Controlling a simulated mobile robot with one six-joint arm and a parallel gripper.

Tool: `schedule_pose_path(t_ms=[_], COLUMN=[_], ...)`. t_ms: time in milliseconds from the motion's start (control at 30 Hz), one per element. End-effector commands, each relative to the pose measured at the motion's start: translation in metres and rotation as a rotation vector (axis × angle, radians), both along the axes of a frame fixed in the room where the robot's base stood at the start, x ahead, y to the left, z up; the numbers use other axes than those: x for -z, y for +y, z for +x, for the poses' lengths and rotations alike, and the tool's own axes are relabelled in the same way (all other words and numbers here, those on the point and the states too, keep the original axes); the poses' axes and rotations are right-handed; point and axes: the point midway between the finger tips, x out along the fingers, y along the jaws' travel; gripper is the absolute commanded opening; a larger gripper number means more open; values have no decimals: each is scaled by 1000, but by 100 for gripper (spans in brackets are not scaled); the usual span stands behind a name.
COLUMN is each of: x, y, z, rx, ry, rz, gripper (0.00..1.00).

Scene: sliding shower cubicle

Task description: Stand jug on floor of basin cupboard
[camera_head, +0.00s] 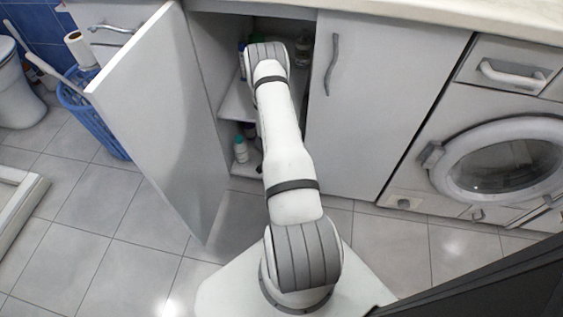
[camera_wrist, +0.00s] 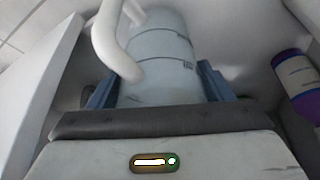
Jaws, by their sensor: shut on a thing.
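The jug (camera_wrist: 162,55), pale blue-grey with dark markings and a thick white handle (camera_wrist: 108,40), is between the two blue fingers of my gripper (camera_wrist: 157,88) in the wrist view. The fingers are shut on its sides. In the head view my arm reaches into the open basin cupboard (camera_head: 205,60) and hides the gripper and the jug. The cupboard has a middle shelf (camera_head: 236,104) and a floor (camera_head: 250,168), partly hidden by my arm. I cannot tell whether the jug touches a surface.
A purple bottle (camera_wrist: 298,78) is to the right of the jug. The open door (camera_head: 150,110) is left of my arm, the closed door (camera_head: 350,100) right. A washing machine (camera_head: 500,160) and blue basket (camera_head: 90,120) stand farther out.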

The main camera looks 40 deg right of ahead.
Motion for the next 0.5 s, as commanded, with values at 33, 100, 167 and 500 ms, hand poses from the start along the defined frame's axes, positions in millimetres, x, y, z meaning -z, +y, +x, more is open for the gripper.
schedule_pose_path(t_ms=[33,100,167,500], x=[5,3,2,6], y=[0,0,0,-1], z=[0,0,0,0], rx=[0,0,0,1], ry=[0,-1,-1,-1], rz=[-1,-1,-1,-1], gripper=[45,45,45,83])
